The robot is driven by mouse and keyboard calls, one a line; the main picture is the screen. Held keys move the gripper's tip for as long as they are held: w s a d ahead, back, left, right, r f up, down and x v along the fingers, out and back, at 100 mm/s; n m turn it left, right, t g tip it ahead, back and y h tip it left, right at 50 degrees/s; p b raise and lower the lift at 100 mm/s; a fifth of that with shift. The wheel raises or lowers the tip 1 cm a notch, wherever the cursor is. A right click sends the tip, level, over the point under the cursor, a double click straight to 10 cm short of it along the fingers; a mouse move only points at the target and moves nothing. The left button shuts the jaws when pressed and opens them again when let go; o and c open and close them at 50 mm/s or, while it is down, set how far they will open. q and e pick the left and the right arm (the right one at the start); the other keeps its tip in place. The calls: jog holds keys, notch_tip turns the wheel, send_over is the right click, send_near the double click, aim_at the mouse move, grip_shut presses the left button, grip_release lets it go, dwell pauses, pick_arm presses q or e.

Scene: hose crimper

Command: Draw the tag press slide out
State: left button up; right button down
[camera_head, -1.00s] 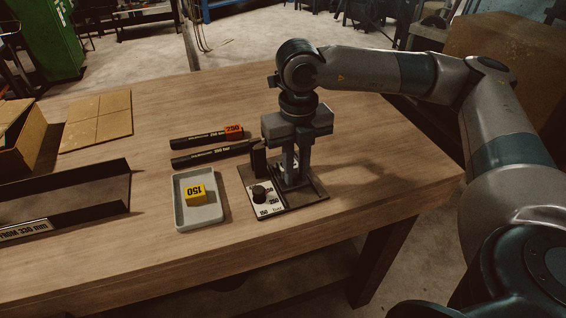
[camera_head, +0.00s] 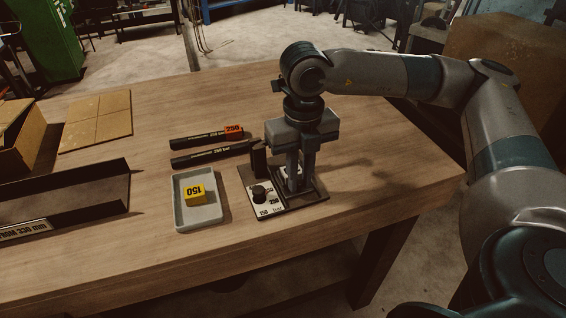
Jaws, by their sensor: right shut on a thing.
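The tag press (camera_head: 265,197) is a dark base plate near the front of the table, with a white dial panel marked 150 and 250, a black knob and a dark upright block (camera_head: 259,160). My right gripper (camera_head: 296,184) points down over the right part of the press. Its fingers are shut on the tag press slide, which they largely hide. A small pale patch shows by the fingertips. My left gripper is not in view.
A grey tray (camera_head: 180,218) holding a yellow 150 block (camera_head: 195,194) stands left of the press. Two black hoses (camera_head: 205,156) lie behind it, one with an orange 250 tag (camera_head: 233,132). A dark trough (camera_head: 75,203) lies at left. Table right of the press is clear.

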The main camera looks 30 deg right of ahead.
jog(key=shift+s+a, duration=0.2)
jog(key=shift+s, duration=0.85)
jog(key=c, duration=1)
grip_release()
jog(key=shift+r, duration=0.15)
jog(key=shift+r+p, duration=1.9)
jog(key=shift+r, duration=2.45)
